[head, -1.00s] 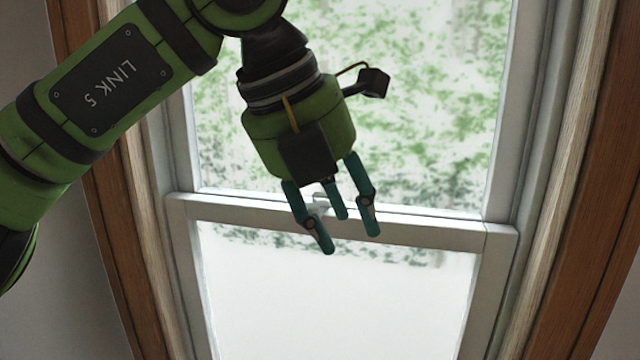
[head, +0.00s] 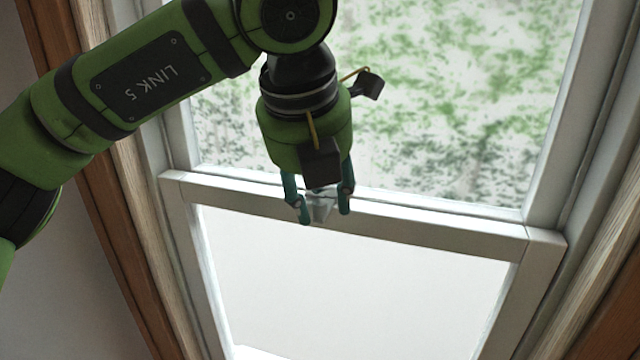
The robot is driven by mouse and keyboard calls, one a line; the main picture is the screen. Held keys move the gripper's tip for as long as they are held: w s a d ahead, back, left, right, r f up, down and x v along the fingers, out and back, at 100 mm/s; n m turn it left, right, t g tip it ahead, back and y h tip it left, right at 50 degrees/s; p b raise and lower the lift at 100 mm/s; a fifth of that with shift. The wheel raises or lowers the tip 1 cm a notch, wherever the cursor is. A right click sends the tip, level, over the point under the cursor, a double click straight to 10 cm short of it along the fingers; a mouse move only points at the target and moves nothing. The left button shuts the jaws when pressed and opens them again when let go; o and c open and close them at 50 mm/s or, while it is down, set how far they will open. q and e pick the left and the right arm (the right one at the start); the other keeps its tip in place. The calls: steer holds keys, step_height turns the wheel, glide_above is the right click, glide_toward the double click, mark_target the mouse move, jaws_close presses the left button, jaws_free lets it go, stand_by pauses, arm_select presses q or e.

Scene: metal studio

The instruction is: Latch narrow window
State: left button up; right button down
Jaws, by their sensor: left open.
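The narrow window has white sashes that meet at a white middle rail (head: 430,226). A small pale grey latch (head: 320,209) sits on this rail, left of its middle. My left gripper (head: 324,214) is open, with its teal fingers pointing down on either side of the latch. I cannot tell whether the fingers touch the latch. The gripper's palm hides the latch's upper part. My right gripper is not in view.
A wooden frame stands left (head: 90,200) and right (head: 605,275) of the window. The upper pane (head: 450,100) shows blurred greenery and the lower pane (head: 360,280) looks white. The rail is clear to the gripper's right.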

arm_select(q)
steer(key=shift+s, duration=0.15)
steer(key=shift+s+a+r, duration=0.1)
steer(key=shift+s, duration=0.2)
jaws_close()
steer(key=shift+w+a+m+g+h, duration=0.6)
steer(key=shift+w+m+g, duration=0.45)
steer(key=shift+m, duration=1.8)
steer(key=shift+w+a+m+g+h, duration=0.4)
steer(key=shift+w+a+m+g, duration=0.65)
steer(key=shift+m, duration=1.85)
steer(key=shift+w+a+m+g+h, duration=0.45)
steer(key=shift+w+m, duration=1.05)
steer(key=shift+m, duration=1.35)
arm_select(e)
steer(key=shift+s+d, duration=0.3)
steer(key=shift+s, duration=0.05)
arm_select(q)
steer(key=shift+d, duration=0.1)
